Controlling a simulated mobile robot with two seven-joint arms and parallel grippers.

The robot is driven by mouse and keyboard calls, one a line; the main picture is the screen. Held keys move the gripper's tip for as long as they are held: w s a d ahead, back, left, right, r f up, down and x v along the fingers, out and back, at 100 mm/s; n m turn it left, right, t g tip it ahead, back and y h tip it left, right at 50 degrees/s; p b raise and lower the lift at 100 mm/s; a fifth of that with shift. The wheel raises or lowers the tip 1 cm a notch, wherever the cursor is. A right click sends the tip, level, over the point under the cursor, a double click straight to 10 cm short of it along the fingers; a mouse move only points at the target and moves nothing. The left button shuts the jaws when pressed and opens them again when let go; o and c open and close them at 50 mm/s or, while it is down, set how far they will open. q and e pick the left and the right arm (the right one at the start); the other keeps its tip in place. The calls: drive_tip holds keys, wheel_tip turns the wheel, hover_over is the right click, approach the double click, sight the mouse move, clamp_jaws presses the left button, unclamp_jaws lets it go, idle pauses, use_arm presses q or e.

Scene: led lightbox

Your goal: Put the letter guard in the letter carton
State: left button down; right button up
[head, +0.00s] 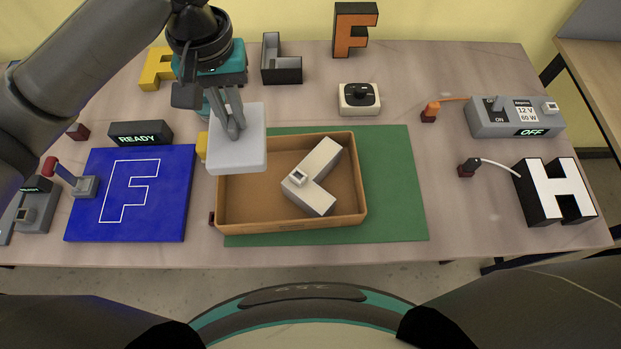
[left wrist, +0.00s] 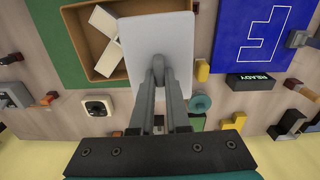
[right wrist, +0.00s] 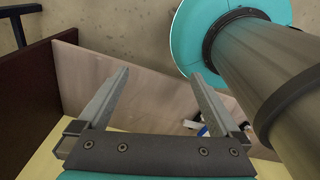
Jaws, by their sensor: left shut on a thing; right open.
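My left gripper (head: 236,132) is shut on a pale grey-white flat plate, which I take for the letter guard (head: 248,155). It holds the plate over the left part of the open brown carton (head: 290,224), hiding that part. The plate also shows in the left wrist view (left wrist: 160,32), with the fingers (left wrist: 158,65) on it. Whether it touches the carton I cannot tell. A white L-shaped letter (head: 323,163) lies inside the carton to the right of the plate. My right gripper (right wrist: 160,76) is open and empty in its wrist view, away from the carton.
The carton stands on a green mat (head: 396,190). A blue board (head: 165,200) with an F outline lies left, below a READY sign (head: 140,133). A small yellow piece (head: 202,146) is beside the plate. A white-faced H (head: 558,190) and power supply (head: 515,118) stand right.

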sight(237, 140)
use_arm(q)
drive_tip(key=shift+a+f, duration=0.15)
drive_tip(key=shift+f, duration=0.2)
drive_tip(key=f+b, duration=0.1)
drive_tip(key=f, duration=0.5)
drive_tip(key=shift+a, duration=0.2)
drive_tip(key=shift+d+f+b, duration=0.1)
drive_tip(key=shift+f+b, duration=1.35)
drive_tip(key=shift+f, duration=5.3)
use_arm(e)
drive_tip(key=f, duration=0.1)
drive_tip(key=a+f, duration=0.1)
drive_tip(key=f, duration=0.1)
drive_tip(key=shift+a+f, duration=0.25)
drive_tip(key=shift+f, duration=0.15)
use_arm(q)
drive_tip(key=c, duration=0.9)
unclamp_jaws()
